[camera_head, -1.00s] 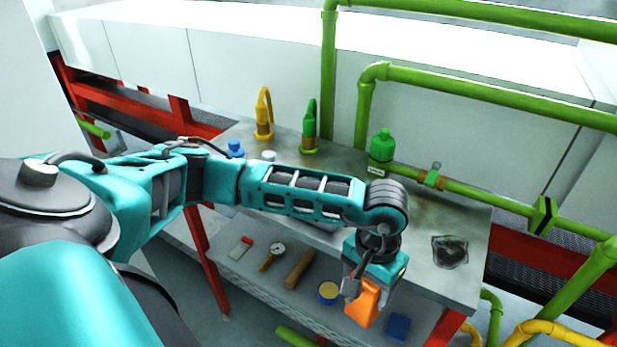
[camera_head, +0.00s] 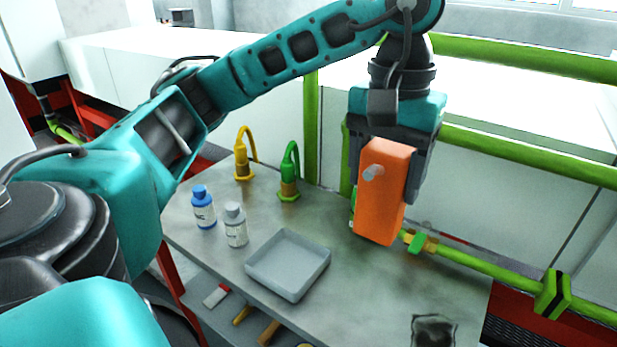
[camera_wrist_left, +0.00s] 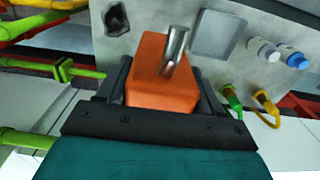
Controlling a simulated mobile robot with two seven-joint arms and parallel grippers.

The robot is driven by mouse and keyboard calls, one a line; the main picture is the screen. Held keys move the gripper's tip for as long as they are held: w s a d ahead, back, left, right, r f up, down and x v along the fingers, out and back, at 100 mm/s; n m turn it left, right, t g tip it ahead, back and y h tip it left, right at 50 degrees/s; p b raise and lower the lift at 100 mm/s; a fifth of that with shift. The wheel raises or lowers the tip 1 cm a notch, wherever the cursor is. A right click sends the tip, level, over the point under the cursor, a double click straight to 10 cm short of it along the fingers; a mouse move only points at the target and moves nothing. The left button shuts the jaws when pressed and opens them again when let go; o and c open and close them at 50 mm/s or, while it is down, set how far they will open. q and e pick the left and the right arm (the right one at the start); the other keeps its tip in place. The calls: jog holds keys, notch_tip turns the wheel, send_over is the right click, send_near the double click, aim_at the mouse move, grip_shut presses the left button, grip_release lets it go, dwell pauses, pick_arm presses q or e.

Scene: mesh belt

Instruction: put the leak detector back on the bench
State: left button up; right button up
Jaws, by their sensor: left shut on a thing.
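The leak detector appears to be the orange box-shaped device (camera_head: 382,205) with a short grey metal stub on its face. My left gripper (camera_head: 390,160) is shut on it and holds it upright above the back right part of the grey bench (camera_head: 345,310). In the left wrist view the orange device (camera_wrist_left: 150,85) sits between the two dark fingers of my left gripper (camera_wrist_left: 160,95), with the bench (camera_wrist_left: 140,45) beyond it. My right gripper is not in view.
A shallow grey tray (camera_head: 288,265) lies on the bench, with a blue-capped bottle (camera_head: 203,207) and a grey-capped bottle (camera_head: 235,225) left of it. Yellow (camera_head: 243,155) and green (camera_head: 289,172) taps stand behind. A green pipe (camera_head: 480,265) runs along the right. A dark patch (camera_head: 433,332) marks the front right.

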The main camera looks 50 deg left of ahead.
pick_arm(q)
notch_tip(320, 180, down, 20)
jog(key=b, duration=0.3)
dwell(0.3)
jog(key=shift+s+b, duration=0.1)
jog(key=shift+b, duration=0.2)
jog(key=shift+f, duration=0.1)
jog(key=o, duration=1.3)
